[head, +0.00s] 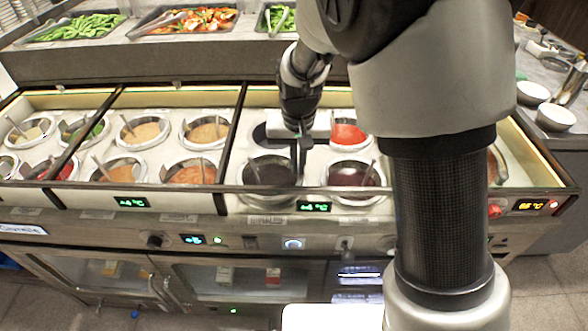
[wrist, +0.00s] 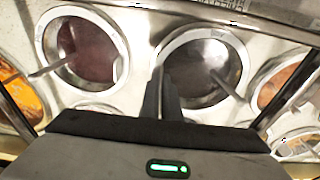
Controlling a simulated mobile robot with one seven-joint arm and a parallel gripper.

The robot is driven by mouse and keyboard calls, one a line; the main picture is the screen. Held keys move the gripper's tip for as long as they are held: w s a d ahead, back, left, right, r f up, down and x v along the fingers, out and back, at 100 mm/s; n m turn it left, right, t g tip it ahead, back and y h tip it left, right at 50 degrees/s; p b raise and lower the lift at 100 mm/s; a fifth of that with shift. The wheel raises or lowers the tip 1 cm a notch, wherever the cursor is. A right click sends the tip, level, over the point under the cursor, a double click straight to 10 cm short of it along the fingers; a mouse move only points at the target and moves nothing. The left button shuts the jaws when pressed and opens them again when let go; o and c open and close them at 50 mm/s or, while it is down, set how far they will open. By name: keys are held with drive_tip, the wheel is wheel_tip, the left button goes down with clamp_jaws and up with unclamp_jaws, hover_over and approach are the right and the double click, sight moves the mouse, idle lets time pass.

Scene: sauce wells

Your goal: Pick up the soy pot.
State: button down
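The soy pot, which I take to be the pot of near-black sauce (head: 268,172), sits in the front row of the counter with a ladle handle leaning out of it. It also shows in the wrist view (wrist: 207,62), with its ladle crossing the rim. My gripper (head: 302,165) points down at the pot's right rim in the head view. In the wrist view my fingers (wrist: 163,85) look close together at the pot's left rim. I cannot tell whether the rim is between them or whether they touch it.
A pot of dark reddish sauce (head: 353,177) stands right of the soy pot, close to my gripper. A red-sauce pot (head: 347,134) is behind it. A dark opening (head: 268,137) lies behind the soy pot. Several lighter sauce pots fill the wells on the left.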

wheel_tip(320, 180, up, 17)
drive_tip(key=p, duration=0.3)
drive_tip(key=shift+f, duration=0.2)
drive_tip(key=shift+w+r+p, duration=0.1)
drive_tip(key=shift+r+p, duration=0.05)
drive_tip(key=shift+p, duration=0.15)
drive_tip(key=shift+r+p, duration=0.85)
drive_tip(key=shift+r, duration=0.1)
